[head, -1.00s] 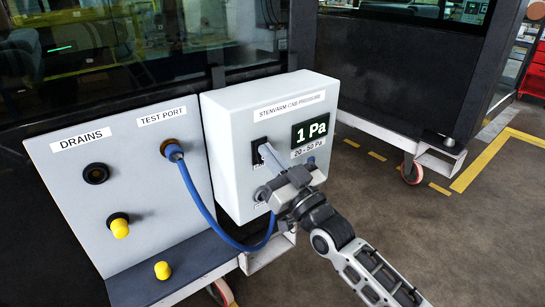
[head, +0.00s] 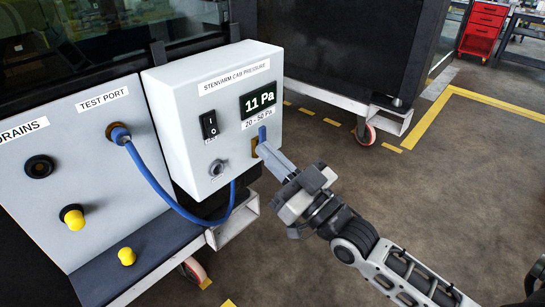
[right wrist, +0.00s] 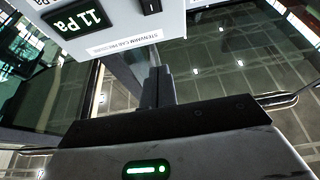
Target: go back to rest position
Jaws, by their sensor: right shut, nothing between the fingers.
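My right gripper (head: 268,152) is shut and empty. In the head view its fingertips are in front of the lower right corner of the white cab pressure box (head: 165,105), by a brass fitting (head: 254,148) and a small blue part (head: 262,135). I cannot tell whether they touch. The box's display (head: 258,99) reads 11 Pa, above a 20 - 50 Pa label. A black rocker switch (head: 209,124) is uncovered on its face. In the right wrist view the fingers (right wrist: 157,88) are together, with the display (right wrist: 78,20) at upper left. My left gripper is not in view.
A blue hose (head: 160,188) runs from the test port (head: 119,133) down and round under the box. Yellow caps (head: 126,256) are on the drains panel and ledge. A dark cab on a wheeled frame (head: 388,118) stands behind. The floor at right is open.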

